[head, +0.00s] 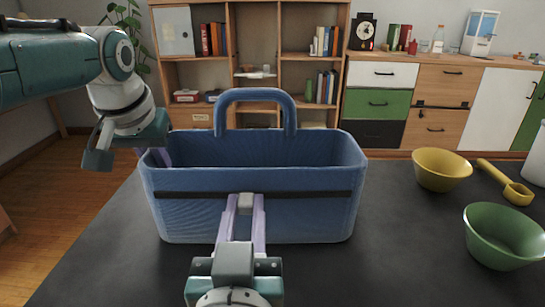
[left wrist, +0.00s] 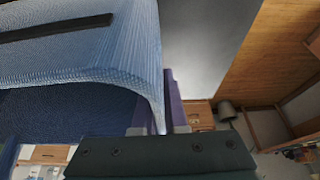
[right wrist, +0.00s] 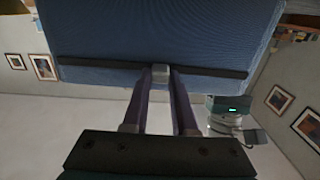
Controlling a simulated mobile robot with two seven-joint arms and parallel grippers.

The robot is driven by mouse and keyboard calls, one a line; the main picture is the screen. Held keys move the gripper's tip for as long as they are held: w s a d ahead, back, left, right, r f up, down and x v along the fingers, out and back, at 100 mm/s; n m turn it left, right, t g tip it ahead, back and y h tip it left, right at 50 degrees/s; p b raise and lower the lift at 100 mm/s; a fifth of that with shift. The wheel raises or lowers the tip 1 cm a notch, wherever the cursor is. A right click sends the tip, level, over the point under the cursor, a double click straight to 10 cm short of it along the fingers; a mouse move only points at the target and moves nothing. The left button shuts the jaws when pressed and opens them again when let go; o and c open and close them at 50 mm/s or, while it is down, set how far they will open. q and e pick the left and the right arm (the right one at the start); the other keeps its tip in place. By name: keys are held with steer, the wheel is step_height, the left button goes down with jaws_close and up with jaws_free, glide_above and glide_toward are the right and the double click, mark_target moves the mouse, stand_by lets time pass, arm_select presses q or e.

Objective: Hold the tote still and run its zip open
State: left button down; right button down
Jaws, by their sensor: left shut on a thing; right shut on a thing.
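The blue tote (head: 185,222) stands upright on the dark table, its arched handle (head: 254,95) raised. A black zip strip (head: 310,194) runs across its front face. The small grey zip pull (head: 246,201) sits near the middle of the strip. My right gripper (head: 245,208) is shut on the pull from the front; the right wrist view shows the pull (right wrist: 160,73) between the fingertips. My left gripper (head: 162,157) is shut on the tote's left wall at the rim. In the left wrist view the wall (left wrist: 145,60) runs down between the fingers, which are partly hidden.
A yellow bowl (head: 441,175), a green bowl (head: 500,245) and a yellow scoop (head: 515,192) lie on the table (head: 400,270) to the right. Shelves (head: 285,30) and a drawer cabinet (head: 440,85) stand behind. The table between tote and bowls is clear.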

steer(key=c, duration=0.7)
jaws_free()
steer(key=s, duration=1.2)
steer(key=shift+d, duration=0.35)
